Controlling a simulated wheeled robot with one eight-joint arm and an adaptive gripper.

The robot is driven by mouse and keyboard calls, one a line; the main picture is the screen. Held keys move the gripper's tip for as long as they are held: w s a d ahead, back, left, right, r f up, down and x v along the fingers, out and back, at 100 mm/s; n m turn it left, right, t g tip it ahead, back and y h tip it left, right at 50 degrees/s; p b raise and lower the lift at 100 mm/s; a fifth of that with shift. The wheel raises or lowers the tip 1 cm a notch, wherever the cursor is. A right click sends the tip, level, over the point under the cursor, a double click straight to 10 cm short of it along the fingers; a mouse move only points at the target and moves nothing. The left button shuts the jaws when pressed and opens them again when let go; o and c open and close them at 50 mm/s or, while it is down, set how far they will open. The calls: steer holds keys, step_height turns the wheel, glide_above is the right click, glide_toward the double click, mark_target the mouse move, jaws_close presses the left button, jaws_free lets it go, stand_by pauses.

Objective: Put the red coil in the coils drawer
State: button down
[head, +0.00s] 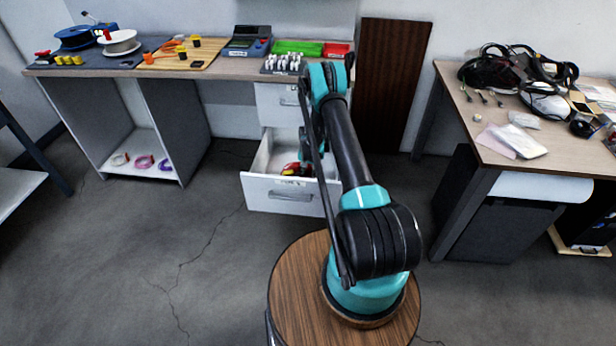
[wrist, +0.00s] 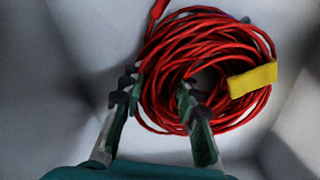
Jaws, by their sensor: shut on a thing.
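The red coil (wrist: 225,42) is a bundle of thin red cable with a yellow tag (wrist: 252,80), seen close up in the wrist view. My gripper (wrist: 160,90) is at its left side, with one finger at the outer edge and the other in the ring's opening, shut on the strands between them. In the head view the coils drawer (head: 281,194) is pulled out under the bench. A small red and yellow shape, the coil (head: 291,168), shows inside it, partly hidden by my arm. Whether the coil touches the drawer floor I cannot tell.
The bench top (head: 215,68) holds a blue spool (head: 76,37), a white spool (head: 119,42), a green tray (head: 297,47) and a red tray (head: 336,50). Other coils (head: 144,161) lie on the low shelf at left. A cluttered table (head: 480,110) stands at right. Floor ahead is clear.

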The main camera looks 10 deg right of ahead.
steer(key=shift+f, duration=0.15)
steer(key=c, duration=1.1)
jaws_free()
steer(key=shift+c, duration=0.2)
